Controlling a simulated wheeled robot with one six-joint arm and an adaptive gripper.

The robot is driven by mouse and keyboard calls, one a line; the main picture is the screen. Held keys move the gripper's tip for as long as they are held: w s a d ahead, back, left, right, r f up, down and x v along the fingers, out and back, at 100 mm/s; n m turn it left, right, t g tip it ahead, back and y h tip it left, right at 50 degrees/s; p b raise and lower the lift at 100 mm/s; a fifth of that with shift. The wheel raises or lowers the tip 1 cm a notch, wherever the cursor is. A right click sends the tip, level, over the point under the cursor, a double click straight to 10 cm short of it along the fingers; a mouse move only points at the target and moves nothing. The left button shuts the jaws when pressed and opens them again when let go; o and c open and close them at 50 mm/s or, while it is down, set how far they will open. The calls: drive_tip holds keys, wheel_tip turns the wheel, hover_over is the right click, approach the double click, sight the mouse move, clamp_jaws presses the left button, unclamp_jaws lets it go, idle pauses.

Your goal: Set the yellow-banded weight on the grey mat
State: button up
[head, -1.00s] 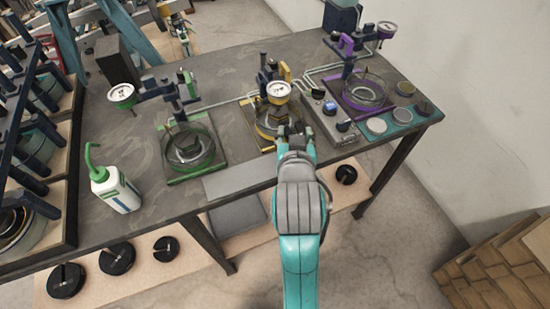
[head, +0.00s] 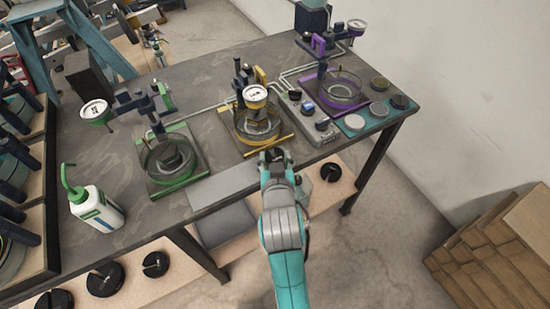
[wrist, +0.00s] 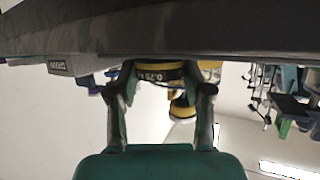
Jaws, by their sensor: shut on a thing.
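My gripper (head: 272,157) is shut on the yellow-banded weight, at the table's front edge, just in front of the yellow lever frame. In the wrist view the weight (wrist: 158,74) is a dark piece with a yellow band and pale lettering, between the two fingers (wrist: 160,92). In the head view the weight is mostly hidden by my gripper. The grey mat (head: 226,184) is a plain light-grey rectangle lying on the table's front edge, left of my gripper. Nothing rests on it.
The yellow lever frame (head: 283,140) stands behind my gripper, the green one (head: 176,187) behind and left of the mat. A control box (head: 318,130), a teal tray (head: 352,123) with discs and the purple frame (head: 330,88) are to the right. A bottle (head: 97,212) stands left.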

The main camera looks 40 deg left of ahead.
drive_tip(key=o, duration=1.3)
drive_tip(key=shift+f, duration=0.1)
drive_tip(key=shift+o, duration=0.2)
drive_tip(key=shift+r, duration=0.2)
drive_tip(key=v, duration=1.2)
